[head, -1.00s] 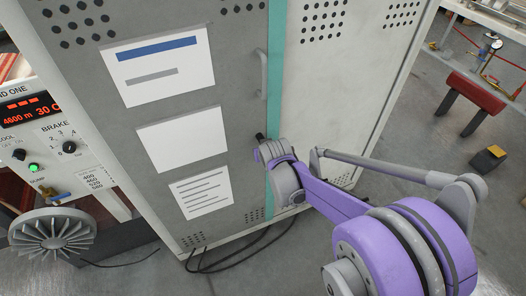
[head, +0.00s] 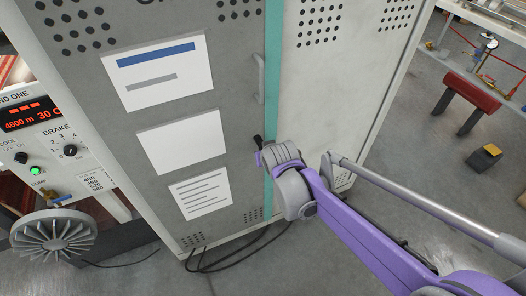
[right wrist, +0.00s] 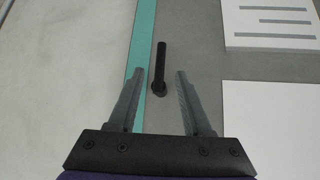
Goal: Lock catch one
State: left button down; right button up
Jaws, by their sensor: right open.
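A small black lever (head: 257,141), which I take to be catch one, is on the grey cabinet door beside the teal edge strip. It also shows in the right wrist view (right wrist: 161,62), with its round base nearer my gripper and its bar running up the picture. My right gripper (right wrist: 161,72) is open, with one finger on each side of the lever in the picture. Gaps show on both sides and I see no contact; the depth is hard to tell. In the head view my right wrist hides the fingers and part of the lever. My left gripper is not in view.
A vertical grey handle (head: 260,78) is above the lever. Paper sheets (head: 180,143) are on the door to the left. A control panel (head: 50,140) and a spoked wheel (head: 53,236) stand further left. Black cables (head: 235,250) lie on the floor below.

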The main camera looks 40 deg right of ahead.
jog(key=shift+v, duration=1.35)
jog(key=s+a+r+n+g+y+p, duration=0.1)
jog(key=s+a+n+y+p, duration=0.1)
jog(key=s+a+p, duration=0.2)
jog(key=s+a+r+n+g+y+p, duration=0.1)
jog(key=s+a+r+n+p, duration=0.1)
jog(key=s+a+p, duration=0.3)
jog(key=s+a, duration=0.4)
jog(key=a, duration=0.3)
jog(key=shift+s+r+n+y, duration=0.25)
jog(key=shift+s+n+y, duration=0.05)
jog(key=shift+n+y, duration=0.1)
